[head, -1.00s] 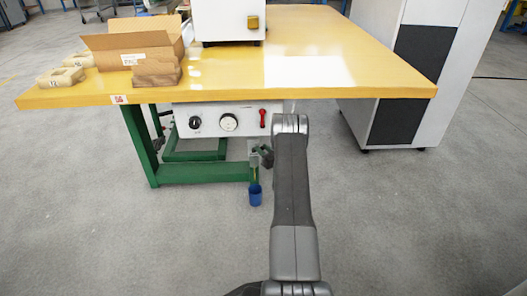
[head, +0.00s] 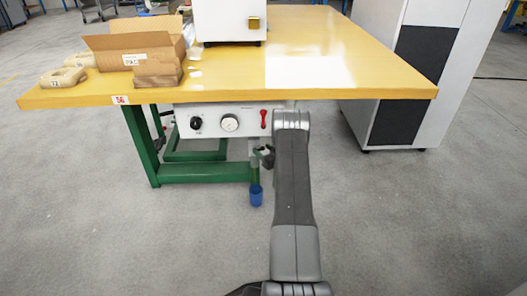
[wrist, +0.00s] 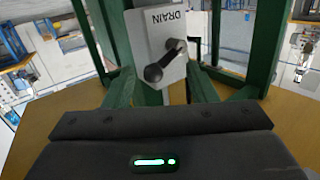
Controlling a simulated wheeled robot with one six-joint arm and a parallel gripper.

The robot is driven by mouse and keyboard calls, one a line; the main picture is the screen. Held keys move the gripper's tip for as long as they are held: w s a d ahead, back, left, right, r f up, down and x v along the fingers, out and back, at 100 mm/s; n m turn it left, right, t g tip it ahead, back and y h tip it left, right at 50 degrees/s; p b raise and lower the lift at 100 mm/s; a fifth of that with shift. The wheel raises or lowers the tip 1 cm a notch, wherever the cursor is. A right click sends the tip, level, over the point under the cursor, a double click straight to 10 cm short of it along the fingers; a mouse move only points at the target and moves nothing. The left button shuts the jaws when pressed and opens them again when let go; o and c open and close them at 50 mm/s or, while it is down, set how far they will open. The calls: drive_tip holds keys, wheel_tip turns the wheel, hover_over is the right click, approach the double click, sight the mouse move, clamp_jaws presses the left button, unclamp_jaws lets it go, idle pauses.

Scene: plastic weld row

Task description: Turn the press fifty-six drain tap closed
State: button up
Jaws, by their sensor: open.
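In the wrist view the drain tap's white plate (wrist: 160,38) has the word DRAIN on it, shown upside down. A dark lever (wrist: 165,62) with a round black end slants across the plate. My gripper (wrist: 160,135) fills the bottom of that view as a wide dark body with a green light. It is open and apart from the lever, with nothing seen in it. In the head view my gripper (head: 266,157) is small and partly hidden by my arm, under the table's front edge. The tap's lever cannot be made out there.
The yellow table (head: 330,90) marked 56 overhangs my gripper. A grey cabinet (head: 400,80) stands right. The front floor is clear.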

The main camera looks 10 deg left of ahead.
drive_tip(key=p+v, duration=0.4)
drive_tip(key=v, duration=0.9)
drive_tip(key=shift+s, duration=0.25)
drive_tip(key=shift+c, duration=0.4)
